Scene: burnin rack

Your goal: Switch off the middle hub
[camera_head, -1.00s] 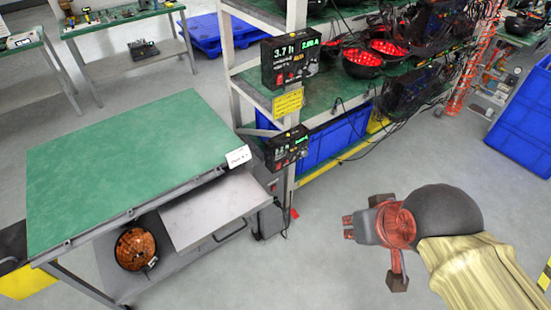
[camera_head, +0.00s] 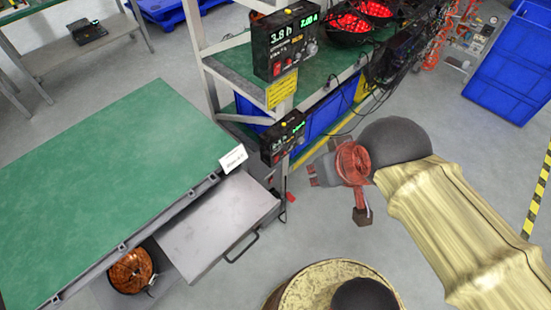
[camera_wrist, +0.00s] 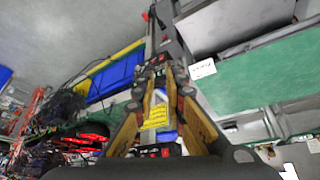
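A black hub with a green display (camera_head: 287,42) hangs high on the rack post. A second, smaller black hub (camera_head: 283,138) is mounted lower on the same post, below a yellow label. It has lit green digits and a red part on its front. A dark box lower on the post is partly hidden by the table, and I cannot tell if it is a hub. My gripper (camera_head: 314,175) is in the air right of and below the second hub, apart from it, pointing left. In the wrist view its fingers (camera_wrist: 160,80) stand apart with nothing held, overlapping the post and yellow label (camera_wrist: 157,116).
A green-topped table (camera_head: 110,190) with a white tag and an open grey drawer (camera_head: 218,225) stands left of the post. A copper-coloured round item (camera_head: 131,271) sits under it. Rack shelves hold red-lit round devices (camera_head: 350,25) and cables.

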